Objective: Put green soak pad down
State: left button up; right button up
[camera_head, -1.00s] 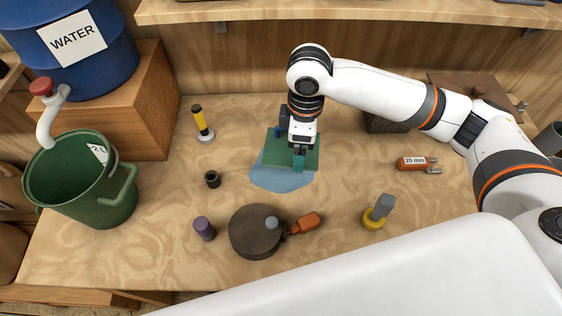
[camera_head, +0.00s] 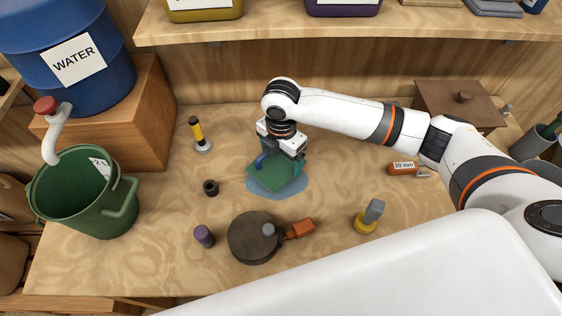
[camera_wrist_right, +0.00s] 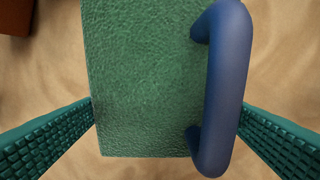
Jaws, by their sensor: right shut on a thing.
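The green soak pad (camera_head: 268,181) with its blue handle is over a blue wet patch (camera_head: 292,191) near the middle of the workbench. My right gripper (camera_head: 297,165) is shut on the pad from above. In the right wrist view the pad (camera_wrist_right: 140,80) lies between the two teal fingers, its blue handle (camera_wrist_right: 225,85) towards the right one. I cannot tell whether the pad touches the wet patch. My left gripper is not in view.
A round dark lidded object (camera_head: 250,243) with an orange-handled tool (camera_head: 300,229) stands in front. A black ring (camera_head: 210,187), purple cylinder (camera_head: 204,236) and yellow-grey piece (camera_head: 369,216) stand around. The green bucket (camera_head: 75,205) is at left.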

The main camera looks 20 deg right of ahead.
aim_at(281, 160)
jog(key=shift+f, duration=1.75)
jog(key=shift+f, duration=0.1)
jog(key=o, duration=0.7)
notch_tip(281, 160, up, 12)
jog(key=shift+r+b, duration=0.15)
jog(key=shift+b, duration=0.15)
